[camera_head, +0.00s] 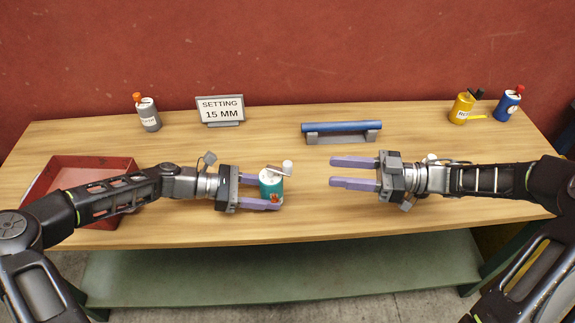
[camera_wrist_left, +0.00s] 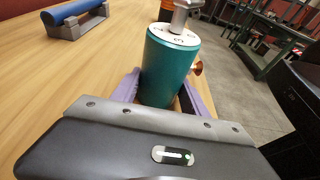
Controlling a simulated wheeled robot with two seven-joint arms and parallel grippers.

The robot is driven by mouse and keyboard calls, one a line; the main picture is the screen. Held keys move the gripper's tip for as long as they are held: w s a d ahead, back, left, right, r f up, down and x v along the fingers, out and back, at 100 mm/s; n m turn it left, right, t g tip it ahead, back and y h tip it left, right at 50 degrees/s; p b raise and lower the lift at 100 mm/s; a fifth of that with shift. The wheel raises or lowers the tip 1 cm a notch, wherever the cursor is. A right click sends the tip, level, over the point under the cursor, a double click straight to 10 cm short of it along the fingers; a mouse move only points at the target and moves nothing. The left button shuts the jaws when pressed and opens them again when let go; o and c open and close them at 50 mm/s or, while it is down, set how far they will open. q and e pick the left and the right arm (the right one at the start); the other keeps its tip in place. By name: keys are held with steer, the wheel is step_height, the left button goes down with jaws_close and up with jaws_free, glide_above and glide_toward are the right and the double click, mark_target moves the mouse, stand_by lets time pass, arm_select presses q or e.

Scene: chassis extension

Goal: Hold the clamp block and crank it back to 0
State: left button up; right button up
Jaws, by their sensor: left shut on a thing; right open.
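The teal clamp block (camera_head: 270,186) is a round can-like body with a white dial top, a metal crank with a pale knob, and an orange part low on its side. My left gripper (camera_head: 278,190) is shut on it, with purple fingers on either side.
A sign (camera_head: 220,109) reads "SETTING 15 MM". A blue bar on a grey rack (camera_head: 342,131) lies behind. A grey can (camera_head: 148,115), a yellow can (camera_head: 462,108) and a blue can (camera_head: 507,104) stand at the back. A red tray (camera_head: 95,163) is at left, partly behind my left arm.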

mark_target(288, 167)
steer(key=shift+a, duration=0.15)
steer(key=a, duration=0.4)
steer(key=w+a, duration=0.1)
steer(key=a, duration=0.2)
steer(key=w+a, duration=0.1)
steer(key=a, duration=0.3)
steer(key=shift+w+a, duration=0.15)
steer(key=shift+a, duration=0.15)
jaws_close()
stand_by(0.3)
